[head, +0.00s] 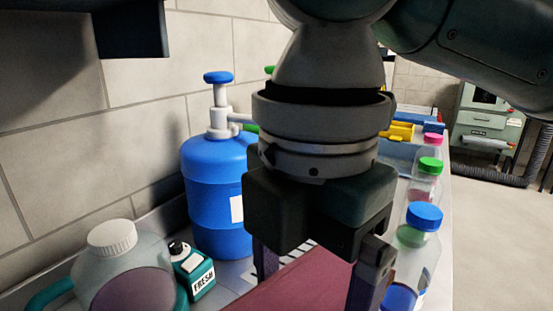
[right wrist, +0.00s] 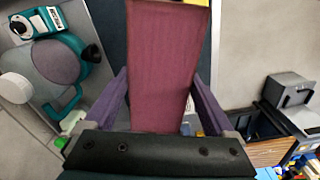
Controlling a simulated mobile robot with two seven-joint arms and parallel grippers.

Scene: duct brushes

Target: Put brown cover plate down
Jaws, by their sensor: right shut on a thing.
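The brown cover plate (head: 300,287) looks maroon and flat in the head view, low in the middle. It also shows in the right wrist view (right wrist: 158,65), as a long panel between the fingers. My right gripper (head: 316,278) comes in from the top right, pointing down, and is shut on the plate, with one finger at each side of it. The plate's lower part is cut off by the head view's bottom edge. I cannot tell whether it touches the surface below. My left gripper is not in view.
A blue pump container (head: 218,190), a small teal bottle (head: 193,270) and a large clear jug (head: 122,275) stand left of the gripper by the wall. Several capped bottles, including a blue-capped one (head: 422,245), line the right edge. A grey-green machine (head: 487,120) stands beyond.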

